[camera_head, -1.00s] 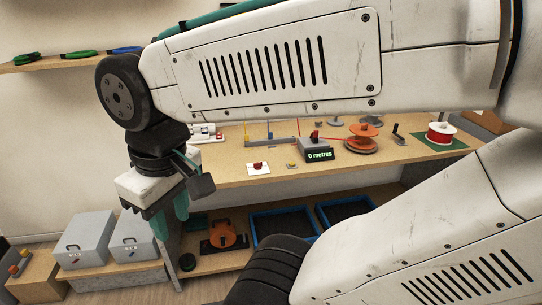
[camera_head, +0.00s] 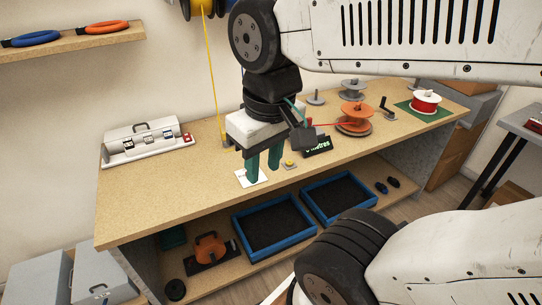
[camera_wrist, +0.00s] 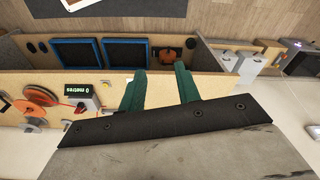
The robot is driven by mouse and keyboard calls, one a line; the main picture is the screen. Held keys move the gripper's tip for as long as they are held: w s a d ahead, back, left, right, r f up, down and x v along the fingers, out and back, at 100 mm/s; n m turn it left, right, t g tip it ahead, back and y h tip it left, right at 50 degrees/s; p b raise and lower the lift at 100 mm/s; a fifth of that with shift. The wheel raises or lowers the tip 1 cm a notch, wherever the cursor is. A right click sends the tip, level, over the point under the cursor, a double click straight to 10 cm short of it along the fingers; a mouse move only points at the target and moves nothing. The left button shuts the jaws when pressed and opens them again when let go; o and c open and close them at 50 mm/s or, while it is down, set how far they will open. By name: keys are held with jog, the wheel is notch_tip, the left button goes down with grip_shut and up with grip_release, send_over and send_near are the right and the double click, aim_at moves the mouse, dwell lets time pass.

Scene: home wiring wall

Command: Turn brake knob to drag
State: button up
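My gripper (camera_head: 264,168) is above the front part of the workbench (camera_head: 150,190), pointing down. Its two green fingers stand apart with nothing between them; they also show in the wrist view (camera_wrist: 161,88). A small white plate (camera_head: 241,176) lies on the bench just under or behind the fingertips. The red knob on it, seen earlier, is hidden by the fingers now. I cannot tell the knob's setting or whether the fingers touch it. To the right are a small plate with a yellow button (camera_head: 290,163) and the metre counter (camera_head: 318,147), reading 0 metres in the wrist view.
Orange (camera_head: 354,110) and red (camera_head: 425,101) spools stand at the bench's right. A white case (camera_head: 148,142) sits at the left. A yellow cord (camera_head: 210,70) hangs at the back. Blue trays (camera_head: 275,228) are on the lower shelf. The bench's left front is clear.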

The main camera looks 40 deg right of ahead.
jog(key=w+d+f+m, duration=0.4)
jog(key=w, duration=0.3)
jog(key=w+d+f+m+g, duration=0.1)
jog(key=w+d+f+m, duration=0.3)
jog(key=w, duration=0.4)
jog(key=w+d+f+m, duration=0.4)
jog(key=w, duration=0.3)
jog(key=w+d+f+m, duration=0.1)
jog(key=d+f, duration=0.1)
jog(key=f, duration=0.1)
jog(key=w+d+f+m, duration=0.2)
jog(key=f, duration=0.1)
jog(key=w+d+f+m, duration=0.1)
jog(key=w+d+f, duration=0.1)
jog(key=f, duration=0.1)
jog(key=shift+w+d+f+m, duration=0.1)
jog(key=shift+w+f+m, duration=0.2)
jog(key=shift+m, duration=0.1)
notch_tip(320, 180, down, 8)
jog(key=shift+r, duration=0.1)
grip_shut()
